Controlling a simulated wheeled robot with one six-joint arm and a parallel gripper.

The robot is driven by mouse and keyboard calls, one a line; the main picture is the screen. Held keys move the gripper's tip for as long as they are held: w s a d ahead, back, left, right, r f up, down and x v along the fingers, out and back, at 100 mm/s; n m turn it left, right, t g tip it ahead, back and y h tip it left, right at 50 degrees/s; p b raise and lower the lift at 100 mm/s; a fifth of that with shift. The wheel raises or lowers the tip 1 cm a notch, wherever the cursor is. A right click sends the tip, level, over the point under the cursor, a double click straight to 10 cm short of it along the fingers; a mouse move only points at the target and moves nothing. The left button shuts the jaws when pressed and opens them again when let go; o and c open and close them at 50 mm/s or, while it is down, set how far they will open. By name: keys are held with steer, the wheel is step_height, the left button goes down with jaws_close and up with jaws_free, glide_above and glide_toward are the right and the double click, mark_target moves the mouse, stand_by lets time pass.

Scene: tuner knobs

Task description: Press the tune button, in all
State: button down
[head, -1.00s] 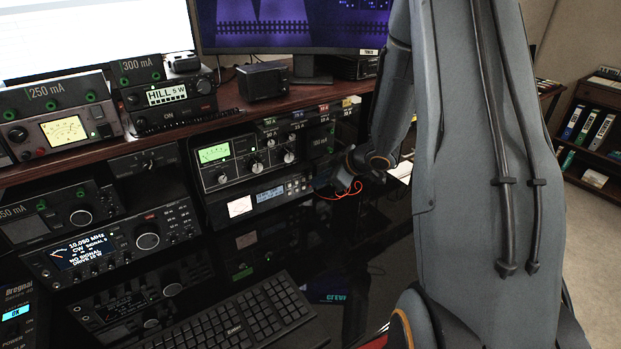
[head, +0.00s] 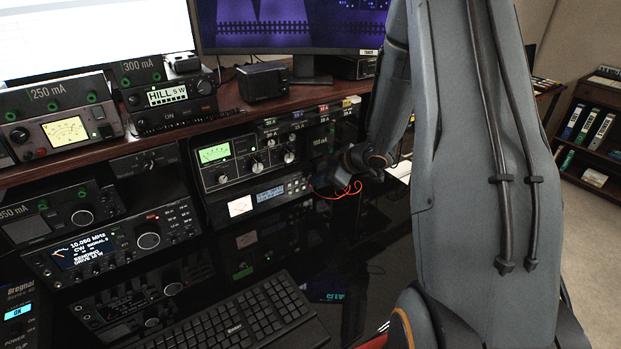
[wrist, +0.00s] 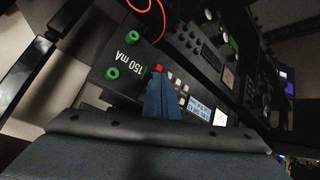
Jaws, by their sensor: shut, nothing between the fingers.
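My gripper (wrist: 158,78) is shut and empty, its blue fingers held together in the wrist view. Its tips point at the front of a low black unit with a lit display (wrist: 200,108) and a white meter (wrist: 220,117). A small red spot (wrist: 159,68), which looks like a button, shows right at the tips. I cannot tell whether they touch it, and no label is readable there. In the head view this unit (head: 268,196) sits under the green-metered tuner (head: 214,154); my gripper is at its right end, mostly hidden in shadow.
An orange cable (head: 345,190) loops near my wrist. A radio (head: 90,245) stands at the left. A keyboard (head: 235,318) lies on the glossy black desktop in front.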

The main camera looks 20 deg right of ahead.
steer(key=shift+s, duration=0.15)
steer(key=shift+s+d+p, duration=0.15)
steer(key=shift+s+p, duration=0.2)
steer(key=shift+s, duration=0.25)
steer(key=shift+s+d+p, duration=0.25)
steer(key=shift+s+p, duration=0.1)
steer(key=shift+s, duration=0.9)
steer(key=shift+s+d+p, duration=0.25)
steer(key=shift+s+p, duration=0.1)
steer(key=shift+s, duration=0.9)
steer(key=shift+w, duration=0.1)
